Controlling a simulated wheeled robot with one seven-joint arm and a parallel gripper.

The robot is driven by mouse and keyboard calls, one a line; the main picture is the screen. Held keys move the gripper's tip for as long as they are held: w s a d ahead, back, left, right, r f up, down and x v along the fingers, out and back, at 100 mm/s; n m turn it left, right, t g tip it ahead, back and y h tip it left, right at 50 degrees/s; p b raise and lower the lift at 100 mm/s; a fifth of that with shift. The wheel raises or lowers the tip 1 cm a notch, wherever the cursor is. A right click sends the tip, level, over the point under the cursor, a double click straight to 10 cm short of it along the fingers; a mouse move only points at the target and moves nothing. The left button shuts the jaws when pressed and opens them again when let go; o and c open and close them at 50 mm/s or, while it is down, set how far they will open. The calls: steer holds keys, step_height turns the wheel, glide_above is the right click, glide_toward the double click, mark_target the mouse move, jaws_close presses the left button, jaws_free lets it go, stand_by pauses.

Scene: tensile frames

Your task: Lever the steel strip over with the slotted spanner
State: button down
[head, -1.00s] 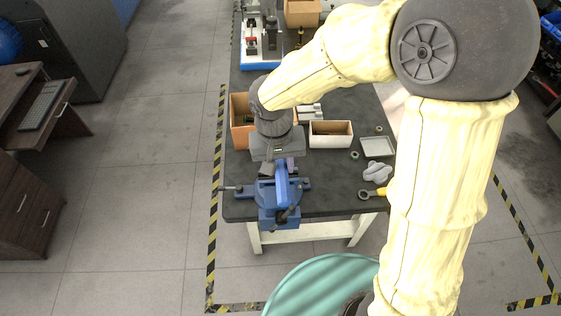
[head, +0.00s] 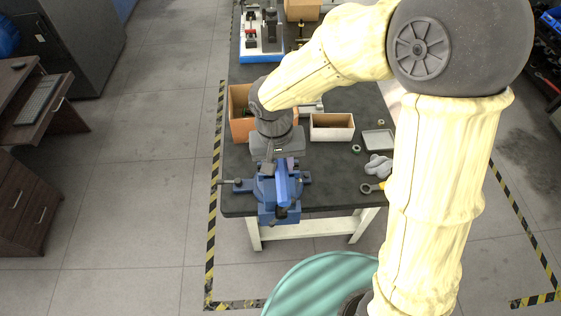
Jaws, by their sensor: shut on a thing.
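The blue bench vise (head: 268,190) stands at the near edge of the dark workbench, its bar handle sticking out to the left. My gripper (head: 277,164) is just above and behind the vise jaws, pointing down. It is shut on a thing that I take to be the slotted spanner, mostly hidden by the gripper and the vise. A small purplish patch shows beside the fingers, too small to identify. I cannot make out the steel strip; the jaw area is hidden by my gripper and the vise body.
A teal round top (head: 318,288) is in front. Bench is clear right of the vise.

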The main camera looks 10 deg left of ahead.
step_height(320, 180, down, 6)
steer(key=b, duration=0.5)
steer(key=shift+f, duration=0.2)
stand_by(0.7)
steer(key=shift+w+a+r+g+p, duration=0.2)
steer(key=shift+w+r+g+p, duration=0.45)
steer(key=shift+p, duration=1.25)
stand_by(0.4)
steer(key=shift+w+a+r+g+h+p, duration=0.2)
steer(key=shift+w+r+g+p, duration=0.4)
steer(key=shift+p, duration=1.4)
steer(key=shift+w+a+r+g+h+p, duration=0.1)
steer(key=shift+w+r+g+h+p, duration=0.45)
steer(key=shift+p, duration=1.4)
